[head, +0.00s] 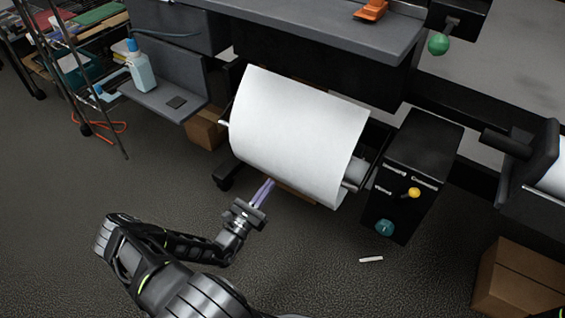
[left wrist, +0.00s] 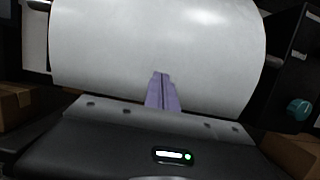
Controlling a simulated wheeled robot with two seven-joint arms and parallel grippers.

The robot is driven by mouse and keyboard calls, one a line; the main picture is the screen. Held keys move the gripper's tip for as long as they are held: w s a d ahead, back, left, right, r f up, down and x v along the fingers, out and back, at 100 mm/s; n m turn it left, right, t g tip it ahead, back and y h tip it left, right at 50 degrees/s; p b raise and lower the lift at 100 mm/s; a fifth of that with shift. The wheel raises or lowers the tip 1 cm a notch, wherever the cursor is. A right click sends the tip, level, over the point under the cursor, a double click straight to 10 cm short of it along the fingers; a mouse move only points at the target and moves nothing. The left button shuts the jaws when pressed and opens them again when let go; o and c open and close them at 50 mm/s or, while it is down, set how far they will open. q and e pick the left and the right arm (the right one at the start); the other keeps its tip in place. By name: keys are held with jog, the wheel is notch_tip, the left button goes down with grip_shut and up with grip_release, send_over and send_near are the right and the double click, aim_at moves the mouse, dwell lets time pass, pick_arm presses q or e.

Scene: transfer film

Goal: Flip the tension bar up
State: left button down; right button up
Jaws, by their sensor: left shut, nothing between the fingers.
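A large white roll of film (head: 298,130) hangs under the printer's grey shelf and fills much of the left wrist view (left wrist: 155,50). I cannot make out a separate tension bar; the roll may hide it. My left gripper (head: 264,191) has pale purple fingers, shut and empty, just in front of the roll's lower left edge. In the left wrist view the closed fingers (left wrist: 161,92) point at the roll's lower face; I cannot tell whether they touch it. My right gripper is in neither view.
A black control box (head: 412,165) with a yellow knob (head: 414,192) and a teal knob (head: 384,227) stands right of the roll. A wire rack (head: 75,70) stands at left. The floor left of my arm is clear.

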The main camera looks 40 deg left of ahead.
pick_arm(q)
jog(key=shift+w, duration=0.1)
jog(key=w+r+b, duration=0.3)
jog(key=w+r, duration=0.2)
jog(key=w, duration=0.2)
jog(key=shift+w+r, duration=0.15)
jog(key=shift+r, duration=0.25)
jog(key=shift+r, duration=0.1)
